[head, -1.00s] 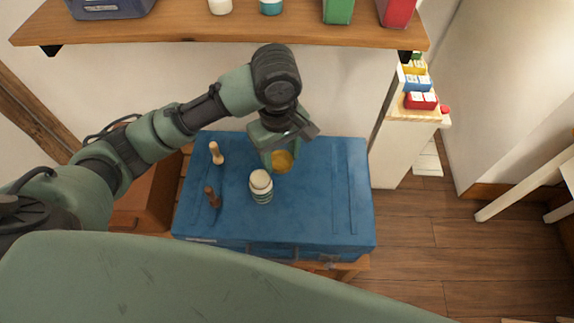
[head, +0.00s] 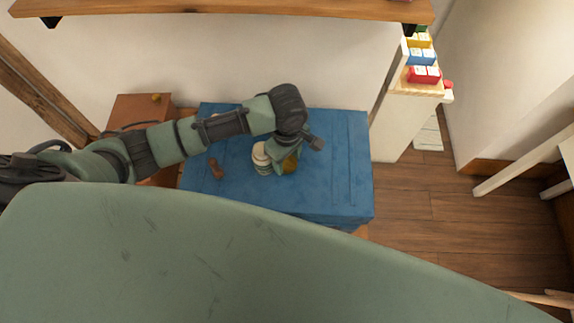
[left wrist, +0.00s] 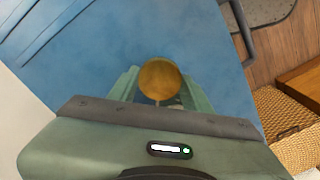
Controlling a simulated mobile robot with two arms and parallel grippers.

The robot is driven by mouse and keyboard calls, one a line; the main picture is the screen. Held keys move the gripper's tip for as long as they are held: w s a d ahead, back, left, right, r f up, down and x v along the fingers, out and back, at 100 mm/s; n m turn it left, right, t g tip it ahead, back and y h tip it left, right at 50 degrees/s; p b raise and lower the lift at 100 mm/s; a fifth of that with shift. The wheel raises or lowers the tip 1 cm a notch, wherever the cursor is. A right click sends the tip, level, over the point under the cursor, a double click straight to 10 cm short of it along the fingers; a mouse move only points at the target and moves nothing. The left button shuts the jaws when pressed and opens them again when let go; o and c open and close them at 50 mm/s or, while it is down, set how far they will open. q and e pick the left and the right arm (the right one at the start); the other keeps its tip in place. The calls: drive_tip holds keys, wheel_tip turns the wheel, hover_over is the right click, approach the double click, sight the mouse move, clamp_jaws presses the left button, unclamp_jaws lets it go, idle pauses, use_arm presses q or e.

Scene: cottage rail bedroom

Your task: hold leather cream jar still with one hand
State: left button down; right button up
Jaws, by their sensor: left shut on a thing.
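My left gripper (head: 287,158) reaches down over the blue chest (head: 335,160). In the left wrist view its two fingers (left wrist: 160,88) stand on either side of a round, golden-brown top, which appears to be the leather cream jar (left wrist: 159,76). The gripper is shut on it. My right gripper is not in view.
The chest's right part is clear. A wooden shelf (head: 230,9) overhangs the back. A narrow white stand (head: 405,125) with coloured blocks (head: 424,74) is at the right.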

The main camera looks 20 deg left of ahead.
sight(287, 163)
use_arm(q)
drive_tip(key=shift+f, duration=2.2)
drive_tip(key=c, duration=0.6)
unclamp_jaws()
drive_tip(key=shift+f, duration=0.15)
drive_tip(key=shift+c, duration=0.2)
wheel_tip(287, 163, up, 12)
drive_tip(key=shift+r, duration=0.2)
